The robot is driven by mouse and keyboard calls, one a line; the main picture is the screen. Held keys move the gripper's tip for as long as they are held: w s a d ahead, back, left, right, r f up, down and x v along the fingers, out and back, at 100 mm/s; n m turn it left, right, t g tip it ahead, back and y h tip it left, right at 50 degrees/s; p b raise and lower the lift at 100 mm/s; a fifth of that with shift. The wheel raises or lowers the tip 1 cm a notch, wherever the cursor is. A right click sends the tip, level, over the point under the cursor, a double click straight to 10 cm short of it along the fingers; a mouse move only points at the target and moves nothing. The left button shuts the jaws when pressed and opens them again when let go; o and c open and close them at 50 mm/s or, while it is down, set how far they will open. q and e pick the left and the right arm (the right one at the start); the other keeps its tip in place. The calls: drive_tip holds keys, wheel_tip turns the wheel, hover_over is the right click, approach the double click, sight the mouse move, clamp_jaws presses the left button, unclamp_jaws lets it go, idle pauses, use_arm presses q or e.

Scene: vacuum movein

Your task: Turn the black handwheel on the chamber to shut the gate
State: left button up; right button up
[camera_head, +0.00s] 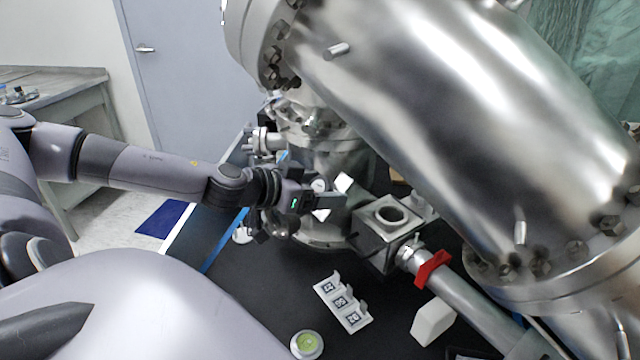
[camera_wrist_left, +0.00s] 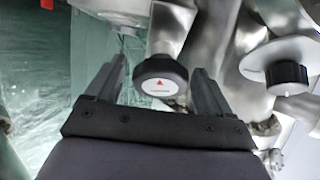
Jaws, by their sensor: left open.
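The black handwheel (camera_wrist_left: 161,82), a round knob with a white centre and a red triangle, shows in the left wrist view. It lies between the two spread fingers of my left gripper (camera_wrist_left: 158,68), with visible gaps at both sides. In the head view my left gripper (camera_head: 330,199) reaches in from the left to the small steel fittings below the chamber. There the gripper largely hides the handwheel, and I cannot make it out clearly. The polished steel chamber (camera_head: 440,120) fills the upper right. The gate itself is not visible. My right gripper is not in view.
A second black knob (camera_wrist_left: 288,77) on a white disc is at the right in the wrist view. A red-handled valve (camera_head: 432,268), a white numbered holder (camera_head: 342,300) and a round green-topped item (camera_head: 307,344) are near the black bench top (camera_head: 270,290).

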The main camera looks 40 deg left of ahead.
use_arm(q)
drive_tip(key=c, duration=1)
